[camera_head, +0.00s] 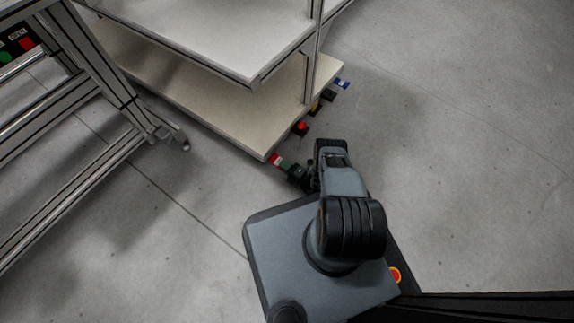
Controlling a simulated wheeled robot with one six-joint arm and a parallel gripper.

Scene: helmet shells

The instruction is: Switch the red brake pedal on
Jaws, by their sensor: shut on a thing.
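A small red piece in a dark housing (300,128) sits at the lower shelf's right edge; it may be the red brake pedal. A second small piece, red with white and green (279,162), is at the shelf's near corner. My gripper (290,169) is low beside that corner, with its fingertips at the red, white and green piece, and looks shut on it. The contact is small and partly hidden by the dark gripper body. I cannot tell which red piece is the brake pedal, or whether it is on or off.
Along the same edge are a yellow and black piece (315,105), a dark piece (328,95) and a blue and white piece (342,83). The pale shelf unit (200,95) stands close to my gripper. A metal frame (85,65) is at left. The floor at right is clear.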

